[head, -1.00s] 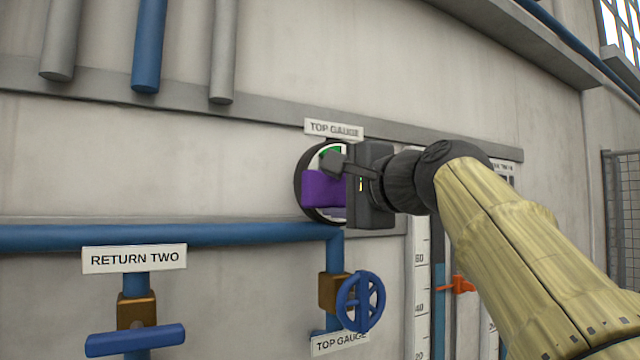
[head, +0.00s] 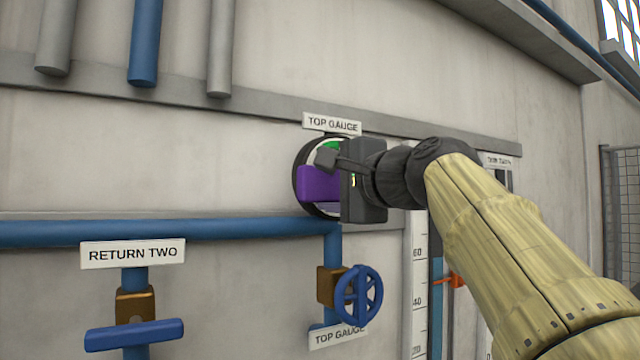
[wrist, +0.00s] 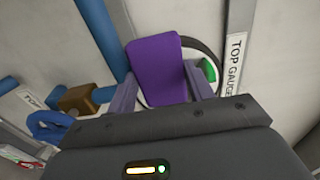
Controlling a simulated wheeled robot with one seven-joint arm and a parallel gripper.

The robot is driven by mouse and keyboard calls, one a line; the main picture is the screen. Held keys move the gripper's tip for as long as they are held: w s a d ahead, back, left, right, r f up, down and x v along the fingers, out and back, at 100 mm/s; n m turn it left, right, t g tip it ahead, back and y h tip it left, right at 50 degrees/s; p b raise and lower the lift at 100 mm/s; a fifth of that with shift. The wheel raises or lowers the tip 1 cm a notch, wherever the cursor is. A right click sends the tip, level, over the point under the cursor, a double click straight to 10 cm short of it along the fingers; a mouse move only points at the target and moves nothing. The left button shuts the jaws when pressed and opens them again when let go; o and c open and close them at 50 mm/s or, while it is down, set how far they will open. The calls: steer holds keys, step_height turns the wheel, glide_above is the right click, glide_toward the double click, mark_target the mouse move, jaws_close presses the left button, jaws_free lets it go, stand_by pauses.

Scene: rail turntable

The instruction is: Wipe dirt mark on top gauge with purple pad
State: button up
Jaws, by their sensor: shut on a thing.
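The top gauge (head: 298,170) is a round dial with a dark rim on the wall, under a "TOP GAUGE" label (head: 332,124). My gripper (head: 335,182) is in front of the dial, shut on the purple pad (head: 318,184). The pad covers much of the gauge face. In the wrist view the pad (wrist: 158,68) stands between the two fingers (wrist: 163,92), with the gauge rim (wrist: 205,50) and a green part of the dial (wrist: 208,70) showing beside it. I see no dirt mark; the pad and gripper hide part of the face. I cannot tell whether the pad touches it.
A blue pipe (head: 160,233) runs below the gauge. Under it are a blue handwheel valve (head: 358,296) and a blue lever valve (head: 135,336) labelled "RETURN TWO". A level scale with an orange pointer (head: 452,280) is to the right, partly behind my arm.

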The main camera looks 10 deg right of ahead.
steer(key=shift+p+x, duration=0.35)
steer(key=shift+x, duration=0.6)
stand_by(0.3)
steer(key=shift+d, duration=0.1)
steer(key=shift+w+d, duration=0.25)
steer(key=shift+d, duration=0.55)
steer(key=shift+w+d, duration=0.3)
steer(key=shift+d, duration=0.5)
steer(key=shift+w+d, duration=0.3)
steer(key=shift+d, duration=0.5)
steer(key=shift+w+d, duration=0.3)
steer(key=shift+d, duration=0.55)
steer(key=shift+w+d+p, duration=0.2)
steer(key=shift+w+d, duration=0.05)
steer(key=shift+d, duration=0.6)
steer(key=shift+w+d+p, duration=0.2)
steer(key=shift+w+d, duration=0.1)
steer(key=shift+d, duration=0.6)
